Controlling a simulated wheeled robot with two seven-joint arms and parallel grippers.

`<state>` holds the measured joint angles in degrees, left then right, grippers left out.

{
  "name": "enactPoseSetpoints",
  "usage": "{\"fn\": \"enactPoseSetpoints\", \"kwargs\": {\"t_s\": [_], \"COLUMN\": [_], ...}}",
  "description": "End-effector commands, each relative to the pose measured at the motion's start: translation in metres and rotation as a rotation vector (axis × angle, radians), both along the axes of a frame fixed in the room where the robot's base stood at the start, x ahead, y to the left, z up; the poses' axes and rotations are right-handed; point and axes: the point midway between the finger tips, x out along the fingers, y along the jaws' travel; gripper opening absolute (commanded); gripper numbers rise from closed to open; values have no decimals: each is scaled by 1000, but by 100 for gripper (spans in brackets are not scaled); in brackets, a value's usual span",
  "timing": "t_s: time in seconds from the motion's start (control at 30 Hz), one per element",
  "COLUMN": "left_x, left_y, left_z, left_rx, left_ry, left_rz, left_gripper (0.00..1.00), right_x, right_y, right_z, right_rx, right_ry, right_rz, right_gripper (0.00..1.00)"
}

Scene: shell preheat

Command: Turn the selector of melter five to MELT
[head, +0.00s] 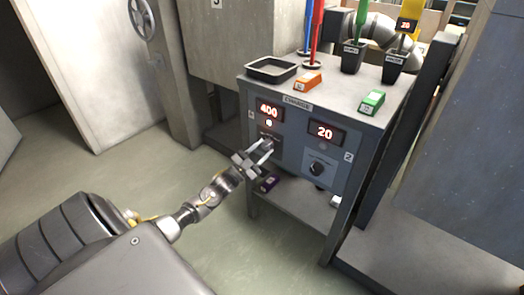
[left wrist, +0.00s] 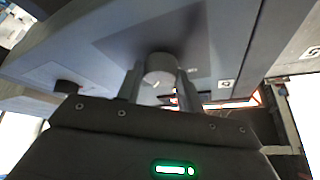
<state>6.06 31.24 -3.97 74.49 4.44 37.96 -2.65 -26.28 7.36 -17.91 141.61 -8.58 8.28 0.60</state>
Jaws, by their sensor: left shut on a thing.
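My left gripper (head: 262,153) is at the front of the grey cabinet, shut on the selector knob of the left panel. In the left wrist view the round knob (left wrist: 158,70) sits between the two fingers, with a short white mark on its face. In the head view the gripper mostly hides this knob. The panel's number and the selector's lettering are too small to read. My right gripper is not in view.
The panel marked 2 has a display (head: 325,133) reading 20 and a black knob (head: 317,168). On the cabinet top are a dark tray (head: 271,77), an orange block (head: 307,82), a green block (head: 372,102) and dark cups (head: 394,67).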

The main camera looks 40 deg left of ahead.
Motion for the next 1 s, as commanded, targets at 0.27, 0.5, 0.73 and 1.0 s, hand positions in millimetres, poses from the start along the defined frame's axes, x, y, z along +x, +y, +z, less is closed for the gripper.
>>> {"fn": "enactPoseSetpoints", "kwargs": {"t_s": [0.27,0.5,0.73,1.0], "left_x": [0,0,0,-29], "left_y": [1,1,0,6], "left_z": [0,0,0,-13], "left_rx": [3,2,2,2], "left_ry": [-1,-1,0,3], "left_rz": [3,2,1,1], "left_gripper": [14,58,58,58], "right_x": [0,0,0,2], "right_y": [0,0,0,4], "right_z": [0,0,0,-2], "right_rx": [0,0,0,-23], "right_ry": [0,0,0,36], "right_rz": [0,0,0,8], "right_gripper": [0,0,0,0]}}
